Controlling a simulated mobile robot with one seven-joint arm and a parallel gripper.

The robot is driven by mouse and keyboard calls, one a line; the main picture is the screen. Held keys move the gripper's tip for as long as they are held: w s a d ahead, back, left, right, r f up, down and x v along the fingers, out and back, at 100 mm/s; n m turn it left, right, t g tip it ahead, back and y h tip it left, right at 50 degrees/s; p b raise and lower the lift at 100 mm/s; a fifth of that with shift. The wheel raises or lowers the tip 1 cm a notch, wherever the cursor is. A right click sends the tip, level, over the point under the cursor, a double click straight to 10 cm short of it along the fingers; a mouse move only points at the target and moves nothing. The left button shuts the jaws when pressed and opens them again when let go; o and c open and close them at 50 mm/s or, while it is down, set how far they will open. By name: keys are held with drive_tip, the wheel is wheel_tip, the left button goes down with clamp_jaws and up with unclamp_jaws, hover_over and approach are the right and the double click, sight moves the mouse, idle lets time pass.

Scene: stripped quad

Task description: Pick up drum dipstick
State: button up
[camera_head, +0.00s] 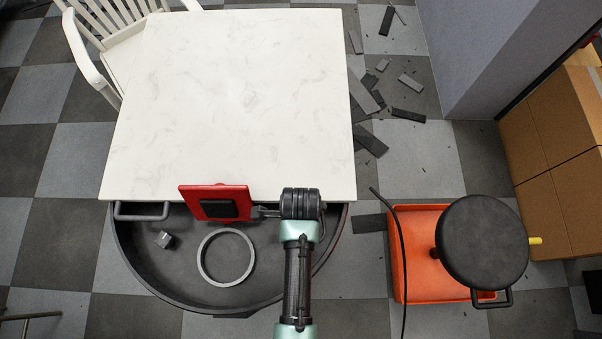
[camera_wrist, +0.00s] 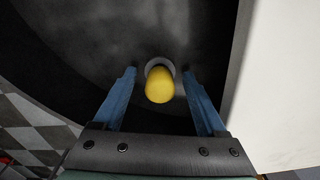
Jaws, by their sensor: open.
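A yellow rounded cylinder (camera_wrist: 160,86), which looks like the drum dipstick, shows in the wrist view with a grey collar behind it, against a dark surface. My gripper (camera_wrist: 161,72) is open, with one blue finger on each side of the cylinder. I see gaps on both sides, and I cannot tell how far the cylinder reaches between the fingers. In the head view my arm ends at the table's front edge, above a dark round basin. The fingers and this cylinder cannot be made out there.
A white marble table (camera_head: 240,95) adjoins the dark basin (camera_head: 165,275), which holds a grey ring (camera_head: 203,265) and a small metal cube (camera_head: 165,240). A red plate (camera_head: 187,195) is beside my wrist. An orange container (camera_head: 415,270) and black disc (camera_head: 483,243) stand right; a yellow piece (camera_head: 535,240) protrudes there.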

drive_tip(key=shift+f, duration=0.1)
drive_tip(key=shift+c, duration=0.2)
clamp_jaws()
wheel_tip(320, 180, up, 26)
drive_tip(key=p, duration=1.3)
idle(0.3)
idle(0.5)
